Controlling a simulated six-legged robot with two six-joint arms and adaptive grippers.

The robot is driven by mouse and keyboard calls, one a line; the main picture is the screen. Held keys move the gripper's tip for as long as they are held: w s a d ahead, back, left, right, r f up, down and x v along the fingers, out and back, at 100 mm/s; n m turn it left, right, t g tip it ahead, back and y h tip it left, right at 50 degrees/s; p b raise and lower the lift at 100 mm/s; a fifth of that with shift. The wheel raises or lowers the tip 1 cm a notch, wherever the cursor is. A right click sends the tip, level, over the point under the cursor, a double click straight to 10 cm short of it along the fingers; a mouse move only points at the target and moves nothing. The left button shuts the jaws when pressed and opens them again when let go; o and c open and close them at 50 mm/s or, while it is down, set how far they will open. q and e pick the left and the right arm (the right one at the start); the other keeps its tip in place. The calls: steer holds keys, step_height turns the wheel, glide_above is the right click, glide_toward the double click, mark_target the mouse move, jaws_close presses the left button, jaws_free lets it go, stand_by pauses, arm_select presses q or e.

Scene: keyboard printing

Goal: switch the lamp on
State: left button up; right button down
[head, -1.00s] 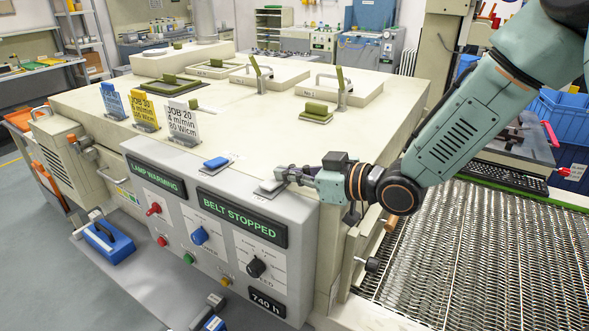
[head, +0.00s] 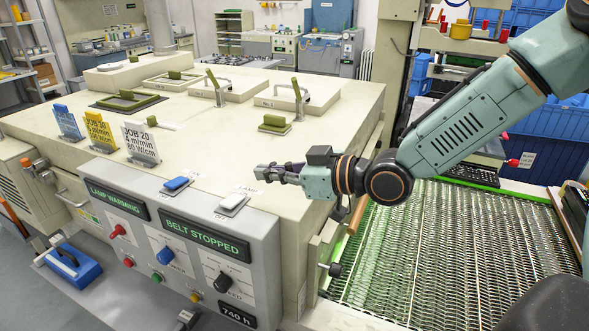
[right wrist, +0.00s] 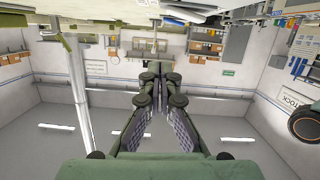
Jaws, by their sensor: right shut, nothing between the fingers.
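The lamp switch (head: 233,203) is a light grey rocker on a plate on top of the grey control panel, beside a label reading LAMP. Its tilt is too small to tell. The left display (head: 117,198) reads LAMP WARMING in green. My right gripper (head: 260,172) is shut and empty, above and to the right of the lamp switch and apart from it. In the right wrist view its fingers (right wrist: 153,78) are together, with the room's far wall beyond them. My left gripper is not in view.
A blue rocker (head: 177,184) sits left of the lamp switch. Another display (head: 202,234) reads BELT STOPPED, with knobs and buttons below. Job cards (head: 141,143) stand at the left of the cream housing. A mesh belt (head: 460,250) lies right. The housing top (head: 210,135) near my gripper is clear.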

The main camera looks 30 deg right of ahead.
steer(key=shift+s+d+r+p, duration=0.1)
steer(key=shift+s+d+p, duration=0.15)
steer(key=shift+d, duration=0.2)
steer(key=shift+s+d+r+p, duration=0.1)
steer(key=shift+s+d+p, duration=0.1)
steer(key=shift+d, duration=0.25)
steer(key=shift+s+r, duration=0.15)
steer(key=shift+s, duration=0.3)
steer(key=shift+s+d+r+p, duration=0.2)
steer(key=shift+d+p, duration=0.15)
steer(key=shift+p, duration=0.15)
steer(key=shift+s+d+p, duration=0.35)
steer(key=shift+d+p, duration=0.25)
steer(key=shift+p, duration=0.05)
steer(key=shift+s+a+r, duration=0.1)
steer(key=shift+s+a, duration=0.15)
steer(key=shift+s, duration=0.15)
steer(key=shift+w+d, duration=0.1)
steer(key=shift+d, duration=0.05)
steer(key=shift+s, duration=0.2)
